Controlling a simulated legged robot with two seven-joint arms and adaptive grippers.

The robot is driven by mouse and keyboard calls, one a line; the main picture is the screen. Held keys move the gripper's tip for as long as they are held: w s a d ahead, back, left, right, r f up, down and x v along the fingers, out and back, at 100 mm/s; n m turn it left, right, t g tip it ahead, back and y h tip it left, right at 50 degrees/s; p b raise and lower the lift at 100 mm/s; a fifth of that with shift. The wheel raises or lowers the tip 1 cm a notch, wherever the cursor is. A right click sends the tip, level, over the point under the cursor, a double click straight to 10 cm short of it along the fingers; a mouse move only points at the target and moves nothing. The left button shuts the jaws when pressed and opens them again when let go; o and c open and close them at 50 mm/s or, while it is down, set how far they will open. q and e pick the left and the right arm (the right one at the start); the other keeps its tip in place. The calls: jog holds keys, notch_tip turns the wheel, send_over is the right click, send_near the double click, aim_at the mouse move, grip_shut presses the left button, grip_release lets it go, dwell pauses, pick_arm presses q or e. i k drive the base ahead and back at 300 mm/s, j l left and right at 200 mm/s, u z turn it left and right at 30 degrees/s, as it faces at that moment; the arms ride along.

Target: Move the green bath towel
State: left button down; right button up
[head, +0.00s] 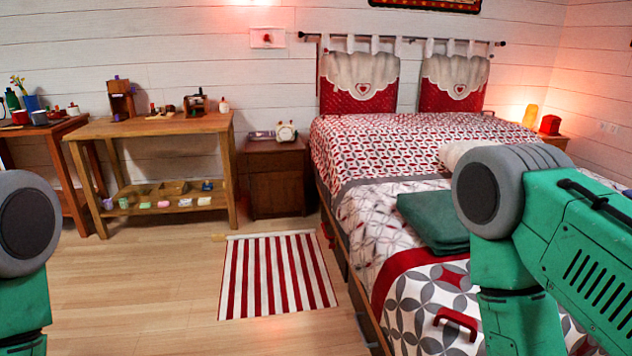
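The green bath towel (434,219) lies folded in a flat stack on the patterned bed (375,234). Its right end is hidden behind my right arm. My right arm comes in from the right, just beside the towel in the picture, and covers part of the bed. My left arm shows only at the left edge. Neither gripper is in view.
A red-handled item (456,322) lies near the bed's front. A wooden table (150,127) with small items stands at the back left, beside a nightstand (275,180) with a clock. A red-and-white striped rug (276,274) lies on open wooden floor left of the bed.

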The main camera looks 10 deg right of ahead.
aim_at(433, 215)
jog(key=i+j+u, duration=0.35)
jog(key=i+u, duration=0.4)
jog(key=i+z, duration=0.35)
jog(key=i+j+z, duration=0.15)
jog(key=i+z, duration=0.25)
jog(key=i+j+z, duration=0.35)
jog(key=l, duration=0.1)
